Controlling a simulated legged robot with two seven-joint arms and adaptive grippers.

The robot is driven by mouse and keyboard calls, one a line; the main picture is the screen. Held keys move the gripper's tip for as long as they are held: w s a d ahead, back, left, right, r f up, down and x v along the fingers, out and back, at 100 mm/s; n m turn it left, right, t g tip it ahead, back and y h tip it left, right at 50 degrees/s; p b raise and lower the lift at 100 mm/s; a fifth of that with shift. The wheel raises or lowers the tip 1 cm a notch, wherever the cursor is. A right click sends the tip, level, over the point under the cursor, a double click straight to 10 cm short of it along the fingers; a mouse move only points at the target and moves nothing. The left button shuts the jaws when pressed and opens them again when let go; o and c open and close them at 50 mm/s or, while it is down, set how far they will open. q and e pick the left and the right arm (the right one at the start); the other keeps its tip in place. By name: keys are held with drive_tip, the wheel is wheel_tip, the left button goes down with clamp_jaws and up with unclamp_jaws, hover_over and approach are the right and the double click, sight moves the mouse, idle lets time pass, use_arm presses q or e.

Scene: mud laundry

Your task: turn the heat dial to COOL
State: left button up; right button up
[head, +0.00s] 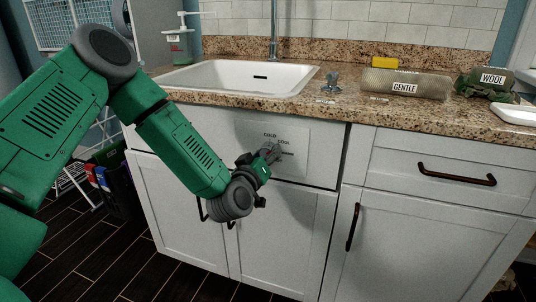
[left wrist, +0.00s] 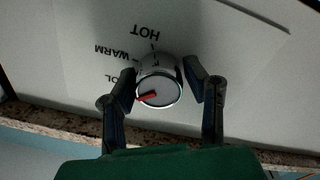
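The heat dial (left wrist: 159,88) is a round silver knob with a white face and a red pointer. In the left wrist view it shows upside down, with HOT above it, WARM at upper left and part of COOL at left. The pointer aims left and slightly down, below the visible COOL letters; its end of the scale is partly behind a finger. My left gripper (left wrist: 159,80) is open, with one finger on each side of the dial, close to its rim. In the head view my left gripper (head: 271,154) covers most of the dial. My right gripper is not in view.
The dial's white panel (head: 309,135) is on the cabinet front below the sink (head: 240,77). A granite counter (head: 330,98) overhangs it, holding a GENTLE bundle (head: 404,84) and a WOOL bundle (head: 487,83). A drawer handle (head: 456,174) sticks out at right.

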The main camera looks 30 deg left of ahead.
use_arm(q)
drive_tip(key=shift+o, duration=0.8)
drive_tip(key=shift+a, duration=0.1)
drive_tip(key=shift+s, duration=0.2)
drive_tip(key=v, duration=1.1)
drive_tip(key=shift+s, duration=0.25)
drive_tip(key=shift+f, duration=0.1)
